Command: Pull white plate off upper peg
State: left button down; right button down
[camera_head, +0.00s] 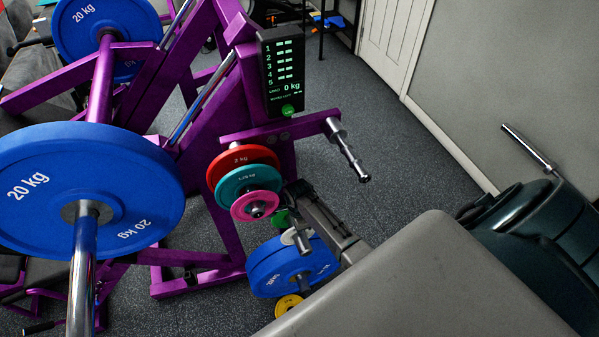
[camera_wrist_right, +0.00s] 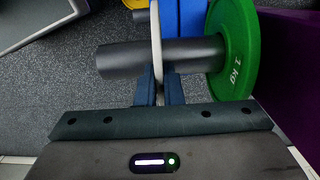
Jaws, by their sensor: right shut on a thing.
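The white plate (camera_wrist_right: 156,38) is seen edge-on in the right wrist view. It is around the dark peg (camera_wrist_right: 120,58), whose free end sticks out to the left. A green 1 kg plate (camera_wrist_right: 238,45) is on the same peg to the right, with a gap of bare peg between them. My right gripper (camera_wrist_right: 160,88) is shut on the white plate's edge, one finger on each face. In the head view the green plate (camera_head: 280,218) and peg end (camera_head: 302,243) are partly hidden by my right gripper. My left gripper is not in view.
Below hang blue plates (camera_head: 275,268) and a yellow plate (camera_head: 288,304). Red (camera_head: 228,158), teal (camera_head: 235,180) and pink (camera_head: 243,207) plates sit on a neighbouring peg of the purple rack (camera_head: 222,235). A bare peg (camera_head: 347,150) juts out nearby. Dark floor (camera_head: 385,190) is open to the right.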

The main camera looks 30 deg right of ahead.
aim_at(305, 246)
jog(key=shift+s+a+r+p, duration=0.1)
jog(key=shift+s+a+p, duration=0.05)
jog(key=shift+s+p, duration=0.45)
jog(key=shift+s+a+p, duration=0.2)
jog(key=shift+s+p, duration=0.4)
jog(key=shift+s, duration=0.2)
jog(key=shift+s+a+p, duration=0.2)
jog(key=shift+s+p, duration=0.45)
jog(key=shift+s, duration=0.1)
jog(key=shift+s+a+p, duration=0.2)
jog(key=shift+s+p, duration=0.4)
jog(key=shift+s, duration=0.2)
jog(key=s+p, duration=0.1)
jog(key=s, duration=0.1)
jog(key=s+a+p, duration=0.1)
jog(key=s+p, duration=0.1)
jog(key=s, duration=0.1)
jog(key=shift+s+a, duration=0.1)
